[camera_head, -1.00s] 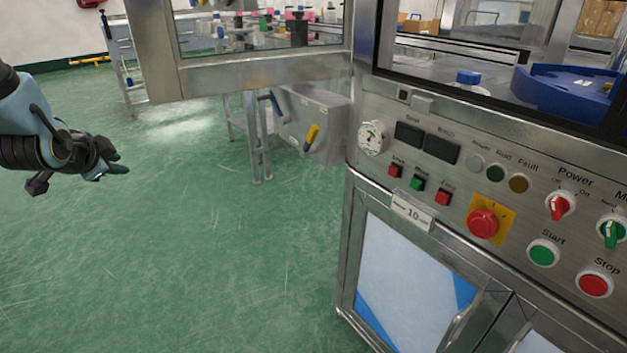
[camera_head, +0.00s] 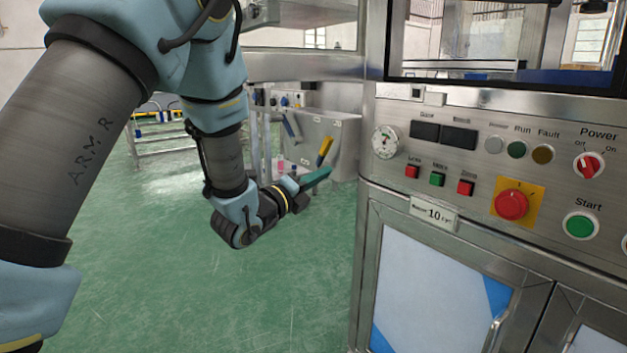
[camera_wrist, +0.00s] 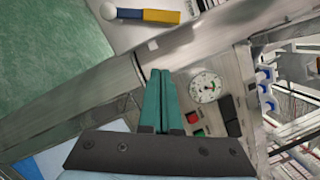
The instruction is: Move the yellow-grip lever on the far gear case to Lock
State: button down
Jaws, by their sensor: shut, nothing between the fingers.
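The yellow-grip lever (camera_head: 325,150) is on the front of the grey gear case (camera_head: 318,132), left of the steel machine's corner. Its yellow grip slants up to the right. In the wrist view the lever (camera_wrist: 160,16) lies near the top, with a yellow grip, a blue section and a round pale hub. My gripper (camera_head: 328,170) is shut and empty, its green fingers just below the yellow grip in the head view. In the wrist view my gripper (camera_wrist: 162,72) points toward the lever, with a visible gap. The Lock marking cannot be read.
A blue-grip lever (camera_head: 291,128) sits on the left of the case. The steel machine's panel with a dial gauge (camera_head: 385,142) and a red emergency button (camera_head: 511,204) stands close to the right. Green floor (camera_head: 290,290) is open below.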

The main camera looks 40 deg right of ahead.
aim_at(326, 154)
jog(key=shift+w+d+r, duration=0.45)
jog(key=shift+w+d, duration=0.3)
jog(key=shift+d, duration=0.15)
jog(key=shift+w+d+r, duration=0.4)
jog(key=shift+w+d, duration=0.3)
jog(key=shift+d, duration=0.2)
jog(key=shift+w+d+r, duration=0.45)
jog(key=shift+w+d, duration=0.3)
jog(key=shift+d, duration=0.15)
jog(key=shift+w+r, duration=0.1)
jog(key=shift+w+r+n, duration=0.1)
jog(key=shift+r+n, duration=0.05)
jog(key=shift+n, duration=0.35)
